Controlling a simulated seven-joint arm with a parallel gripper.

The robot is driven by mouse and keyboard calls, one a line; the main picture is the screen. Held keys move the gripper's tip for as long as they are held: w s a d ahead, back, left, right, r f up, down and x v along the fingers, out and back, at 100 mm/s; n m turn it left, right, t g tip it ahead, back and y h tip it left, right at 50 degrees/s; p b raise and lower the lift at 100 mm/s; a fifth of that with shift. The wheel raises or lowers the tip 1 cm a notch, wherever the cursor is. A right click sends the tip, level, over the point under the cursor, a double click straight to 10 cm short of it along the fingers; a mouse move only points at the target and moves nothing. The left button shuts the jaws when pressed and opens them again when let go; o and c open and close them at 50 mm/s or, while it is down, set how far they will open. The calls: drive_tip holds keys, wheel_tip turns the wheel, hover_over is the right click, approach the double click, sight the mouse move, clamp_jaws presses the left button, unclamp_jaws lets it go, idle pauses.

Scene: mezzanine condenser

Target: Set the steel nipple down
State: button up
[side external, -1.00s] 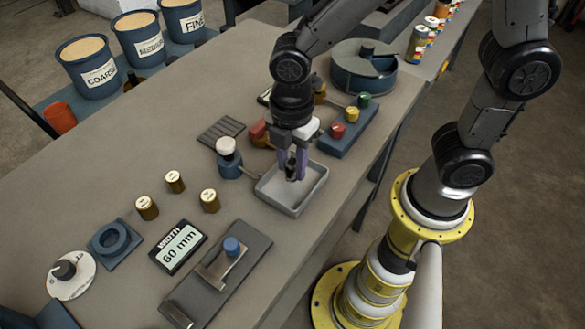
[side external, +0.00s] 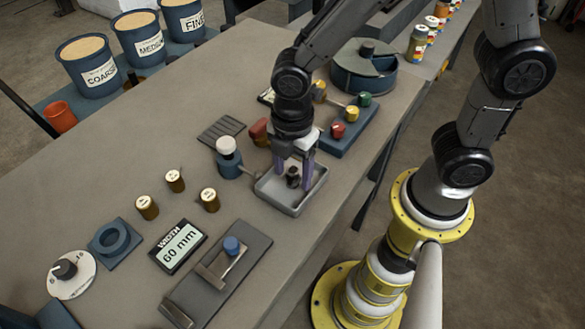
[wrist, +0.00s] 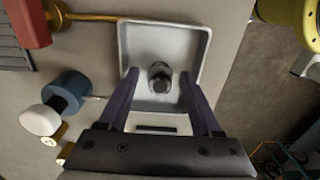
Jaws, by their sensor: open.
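The steel nipple (side external: 293,177) is a small dark cylinder standing in the shallow grey tray (side external: 290,209). In the wrist view the nipple (wrist: 160,76) stands near the middle of the tray (wrist: 203,40), apart from the tray walls. My gripper (side external: 293,172) is over the tray with its two purple fingers spread on either side of the nipple. In the wrist view my gripper (wrist: 160,77) is open, with clear gaps between both fingers and the nipple.
A blue fixture with a white knob (side external: 226,146) stands left of the tray. A blue block with coloured knobs (side external: 350,130) is behind it on the right. Brass cylinders (side external: 210,200) and a width display reading 60 mm (side external: 178,246) lie to the front left.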

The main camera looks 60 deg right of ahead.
sight(293, 170)
drive_tip(key=shift+r, duration=0.1)
wheel_tip(293, 170, up, 12)
drive_tip(key=s+d+r+m+t, duration=0.2)
drive_tip(key=s+d+m, duration=0.2)
drive_tip(key=m, duration=0.5)
drive_tip(key=s+d+r+m+t, duration=0.2)
drive_tip(key=s+d+m, duration=0.3)
drive_tip(key=d+m, duration=0.4)
drive_tip(key=shift+d+t, duration=0.25)
drive_tip(key=shift+t, duration=0.55)
